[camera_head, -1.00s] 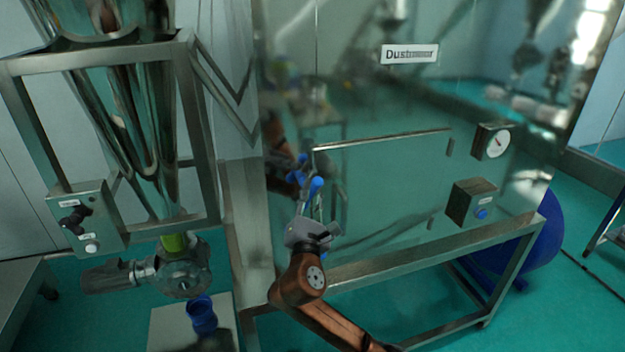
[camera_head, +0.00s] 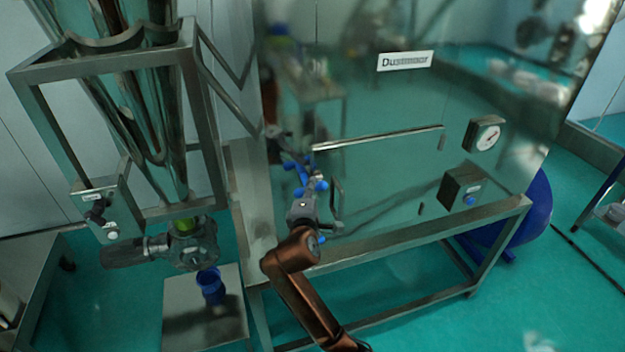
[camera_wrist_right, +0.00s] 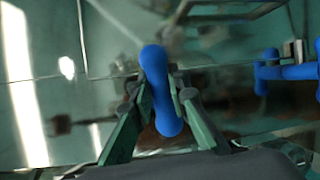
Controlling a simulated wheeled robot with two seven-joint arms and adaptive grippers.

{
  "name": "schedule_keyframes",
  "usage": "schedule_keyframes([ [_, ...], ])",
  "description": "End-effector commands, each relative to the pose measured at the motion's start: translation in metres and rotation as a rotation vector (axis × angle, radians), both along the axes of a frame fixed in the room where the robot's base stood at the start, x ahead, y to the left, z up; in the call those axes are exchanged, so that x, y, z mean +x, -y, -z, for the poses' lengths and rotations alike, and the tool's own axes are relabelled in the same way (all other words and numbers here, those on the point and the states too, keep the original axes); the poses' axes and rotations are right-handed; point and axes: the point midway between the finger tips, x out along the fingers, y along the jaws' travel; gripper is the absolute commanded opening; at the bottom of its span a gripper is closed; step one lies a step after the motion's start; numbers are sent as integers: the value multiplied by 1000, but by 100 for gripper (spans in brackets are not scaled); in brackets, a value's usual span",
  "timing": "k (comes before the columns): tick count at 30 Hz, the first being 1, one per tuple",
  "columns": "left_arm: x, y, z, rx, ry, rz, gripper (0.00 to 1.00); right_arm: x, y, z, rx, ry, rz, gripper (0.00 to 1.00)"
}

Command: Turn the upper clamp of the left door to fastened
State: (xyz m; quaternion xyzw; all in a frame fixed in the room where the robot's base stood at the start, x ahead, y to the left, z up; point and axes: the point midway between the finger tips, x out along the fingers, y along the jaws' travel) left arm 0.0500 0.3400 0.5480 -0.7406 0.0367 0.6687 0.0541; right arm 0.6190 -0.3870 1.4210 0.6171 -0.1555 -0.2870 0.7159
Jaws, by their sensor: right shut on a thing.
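The steel door (camera_head: 385,165) is the shiny panel low on the dust collector's front. A clamp with a blue handle (camera_head: 313,186) sits near the door's upper left corner. My right gripper (camera_head: 307,194) reaches it from below. In the right wrist view my right gripper (camera_wrist_right: 160,100) is shut on the blue clamp handle (camera_wrist_right: 155,85), which stands roughly upright between the fingers. Another blue handle (camera_wrist_right: 285,70) lies sideways at the right of that view. The clamp's base is partly hidden, so I cannot tell its exact angle. My left gripper is not in view.
A gauge (camera_head: 485,135) and a box with a blue button (camera_head: 462,187) stick out right of the door. The steel frame (camera_head: 410,236) runs below. A hopper stand (camera_head: 205,110) and a valve (camera_head: 190,243) stand at the left. Blue shapes on the steel may be reflections.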

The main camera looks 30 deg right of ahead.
Motion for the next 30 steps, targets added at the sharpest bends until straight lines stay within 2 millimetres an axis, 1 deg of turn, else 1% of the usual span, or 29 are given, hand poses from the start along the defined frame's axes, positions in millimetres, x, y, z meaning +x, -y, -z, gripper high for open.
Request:
schedule_keyframes([
  [1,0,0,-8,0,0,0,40,0,1,-3,28,4,2,0],
  [9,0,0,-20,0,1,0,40,0,1,0,115,27,1,0],
  [25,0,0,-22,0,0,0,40,0,1,2,139,33,1,0],
  [26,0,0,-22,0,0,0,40,0,1,2,139,33,1,16],
  [30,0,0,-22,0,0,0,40,0,1,2,138,32,1,26],
])
